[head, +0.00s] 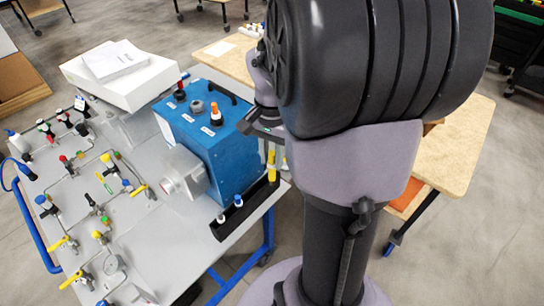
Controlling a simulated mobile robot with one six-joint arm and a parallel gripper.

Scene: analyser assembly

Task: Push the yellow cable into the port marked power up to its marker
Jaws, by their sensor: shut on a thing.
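My gripper (264,128) is at the right side of the blue analyser box (217,150), partly hidden behind my own arm. It is shut on the yellow cable (271,163), of which a short upright length shows below the jaws, beside the box's right edge. The cable's ends and its marker cannot be made out. The port marked power cannot be made out from here; the box's right side faces away from this view. I cannot tell whether the cable touches a port.
The box stands on a grey bench (140,228) crowded with pipes and coloured valves at left. A black rail (243,209) with small capped parts lies along the bench's front edge. A white case (120,78) with papers is behind. A wooden table (455,140) stands right.

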